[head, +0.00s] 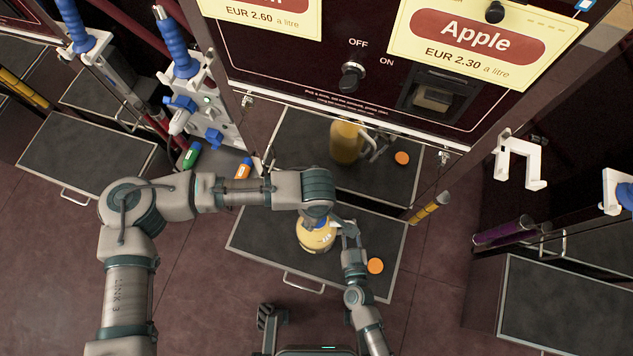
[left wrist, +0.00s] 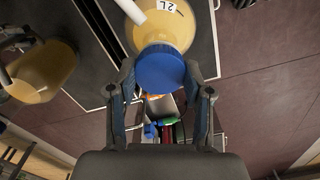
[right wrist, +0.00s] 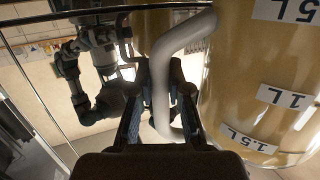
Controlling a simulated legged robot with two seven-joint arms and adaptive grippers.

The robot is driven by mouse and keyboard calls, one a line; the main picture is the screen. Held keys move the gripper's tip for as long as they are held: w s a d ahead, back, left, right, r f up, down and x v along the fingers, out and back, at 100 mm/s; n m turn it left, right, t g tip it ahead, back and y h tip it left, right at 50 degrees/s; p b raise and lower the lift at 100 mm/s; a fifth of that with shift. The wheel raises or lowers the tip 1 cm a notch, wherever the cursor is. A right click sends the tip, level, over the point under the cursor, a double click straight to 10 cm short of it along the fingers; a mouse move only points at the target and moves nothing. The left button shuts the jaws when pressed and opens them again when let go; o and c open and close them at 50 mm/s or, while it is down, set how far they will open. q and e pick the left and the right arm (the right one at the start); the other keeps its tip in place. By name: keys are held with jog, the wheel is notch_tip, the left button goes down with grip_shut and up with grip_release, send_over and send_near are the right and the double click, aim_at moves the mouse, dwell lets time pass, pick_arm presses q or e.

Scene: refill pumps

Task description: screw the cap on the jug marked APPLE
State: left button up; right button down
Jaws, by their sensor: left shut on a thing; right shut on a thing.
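A jug (head: 314,238) of yellow liquid with a white handle stands on the front dark mat below the Apple sign. A blue cap (left wrist: 160,70) is at the jug's mouth; I cannot tell how tightly it sits. My left gripper (left wrist: 160,88) is shut on the blue cap, its fingers on both sides; its arm covers part of the jug in the head view. My right gripper (head: 346,229) is shut on the jug's handle (right wrist: 165,85). Volume marks show on the jug (right wrist: 245,100) in the right wrist view. I cannot read the word APPLE on the jug.
A second yellow jug (head: 346,142) stands on the rear mat under the dispenser, with an orange cap (head: 401,158) beside it. Another orange cap (head: 375,266) lies on the front mat, right of my right gripper. The Apple sign (head: 475,40) hangs on the machine above.

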pick_arm(q)
jog(key=m, duration=0.6)
jog(key=shift+f+m, duration=0.1)
jog(key=shift+m, duration=0.3)
jog(key=m, duration=1.2)
jog(key=shift+m, duration=0.3)
jog(key=m, duration=2)
jog(key=shift+w+m, duration=0.1)
jog(key=shift+m, duration=0.3)
jog(key=m, duration=0.7)
jog(key=o, duration=1.3)
jog(key=shift+o, duration=0.2)
notch_tip(320, 180, up, 12)
